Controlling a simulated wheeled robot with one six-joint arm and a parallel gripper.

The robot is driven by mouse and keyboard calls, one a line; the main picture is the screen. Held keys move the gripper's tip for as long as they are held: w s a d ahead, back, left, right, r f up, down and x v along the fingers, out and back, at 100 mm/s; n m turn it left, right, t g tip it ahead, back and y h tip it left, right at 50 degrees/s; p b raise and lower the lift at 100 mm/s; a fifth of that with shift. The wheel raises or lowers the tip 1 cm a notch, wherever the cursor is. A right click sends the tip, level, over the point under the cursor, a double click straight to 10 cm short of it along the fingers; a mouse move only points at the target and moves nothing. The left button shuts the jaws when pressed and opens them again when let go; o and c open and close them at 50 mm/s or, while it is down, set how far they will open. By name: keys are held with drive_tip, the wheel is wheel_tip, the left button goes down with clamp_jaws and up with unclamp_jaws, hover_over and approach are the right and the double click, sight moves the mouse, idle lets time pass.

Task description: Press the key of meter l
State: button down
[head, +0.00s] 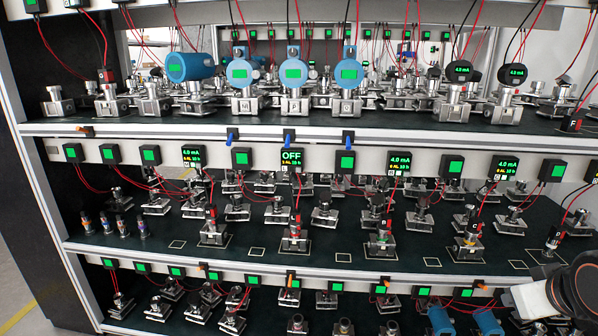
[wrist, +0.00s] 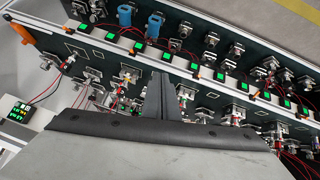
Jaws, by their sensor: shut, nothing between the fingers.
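Several black meters with lit screens hang on the rail above the middle shelf in the head view. One meter (head: 291,158) reads OFF in green, with a small tag at its lower left that may be an L; the letter is too small to be sure. Its key cannot be made out. The other large meters (head: 193,156), (head: 399,163) and (head: 505,169) read 4.0 mA. In the wrist view my gripper (wrist: 158,98) is shut and empty, in front of the shelf, apart from any identifiable key. A lit meter (wrist: 20,112) shows at the left there.
Transmitters on metal stands crowd all shelves, with red and black leads hanging between them. The middle shelf's front edge (head: 300,264) and the upper shelf's edge (head: 250,132) run across. Blue housings (head: 294,73) stand on the upper shelf. My arm is at the lower right.

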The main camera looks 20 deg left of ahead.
drive_tip(key=w+a+r+n+t+y, duration=0.2)
drive_tip(key=w+a+r+n, duration=0.25)
drive_tip(key=w+a, duration=0.6)
drive_tip(key=n+y, duration=0.8)
drive_tip(key=n, duration=0.1)
approach(299, 170)
drive_tip(key=s+d+f, duration=0.3)
drive_tip(key=d+f, duration=0.1)
drive_tip(key=d, duration=0.3)
drive_tip(key=s+a+r+n+g+y, duration=0.1)
drive_tip(key=s+a+n+y, duration=0.2)
drive_tip(key=a, duration=0.6)
drive_tip(key=shift+a+n+y, duration=0.35)
drive_tip(key=shift+a+y, duration=0.05)
drive_tip(key=shift+y, duration=0.1)
drive_tip(key=shift+r, duration=0.15)
drive_tip(key=w+a, duration=0.2)
drive_tip(key=w, duration=0.6)
drive_tip(key=shift+w, duration=0.2)
drive_tip(key=shift+w+a, duration=0.1)
drive_tip(key=shift+w, duration=0.3)
